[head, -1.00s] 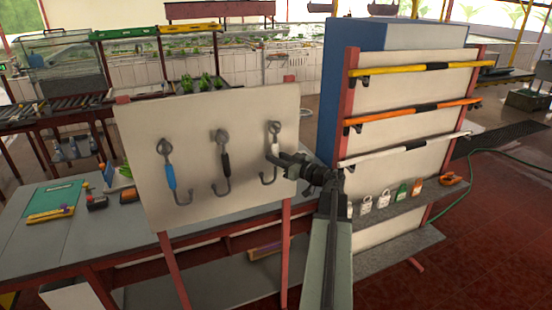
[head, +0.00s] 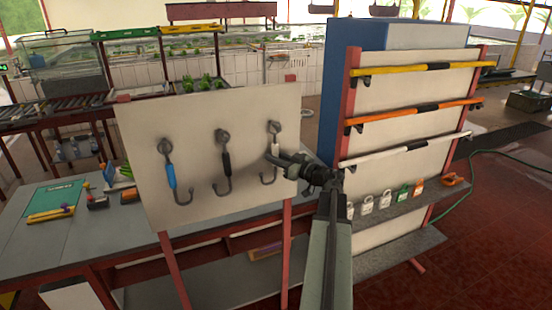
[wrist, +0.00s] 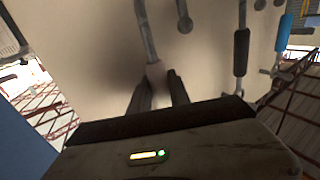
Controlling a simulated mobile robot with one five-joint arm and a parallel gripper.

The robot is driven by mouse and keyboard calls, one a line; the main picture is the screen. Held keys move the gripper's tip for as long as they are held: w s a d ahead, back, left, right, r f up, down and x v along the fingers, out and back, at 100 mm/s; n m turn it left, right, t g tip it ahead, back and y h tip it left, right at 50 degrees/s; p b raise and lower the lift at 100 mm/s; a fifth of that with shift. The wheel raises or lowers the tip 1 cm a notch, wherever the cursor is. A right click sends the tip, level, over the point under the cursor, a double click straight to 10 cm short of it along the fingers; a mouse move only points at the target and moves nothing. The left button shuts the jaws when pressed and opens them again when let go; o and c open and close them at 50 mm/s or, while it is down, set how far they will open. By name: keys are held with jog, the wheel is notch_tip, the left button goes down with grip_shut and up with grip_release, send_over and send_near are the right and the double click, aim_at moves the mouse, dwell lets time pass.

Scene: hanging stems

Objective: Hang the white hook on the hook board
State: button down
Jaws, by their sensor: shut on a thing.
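The white hook (head: 275,143) is upright against the right side of the pale hook board (head: 185,112). Its ring overlaps the right peg in the head view; I cannot tell if the ring is around the peg. Its metal tip curves below my gripper. My gripper (head: 271,156) reaches in from the right and is shut on the white hook. In the wrist view the white grip (wrist: 155,71) of the hook sits between my two dark fingers (wrist: 159,90). The blue hook (head: 170,176) and black hook (head: 226,164) hang from the other pegs on the left and middle.
A rack with yellow, orange and white bars (head: 403,154) and a shelf of padlocks (head: 384,200) stands close to the right of my arm. A grey workbench (head: 80,240) with small tools is behind and left of the board.

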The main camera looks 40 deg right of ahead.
dwell(0.4)
jog(key=c, duration=1.1)
grip_release()
jog(key=shift+c, duration=0.2)
jog(key=s, duration=0.7)
jog(key=shift+s+d, duration=0.35)
jog(key=shift+s, duration=0.05)
jog(key=shift+f, duration=0.15)
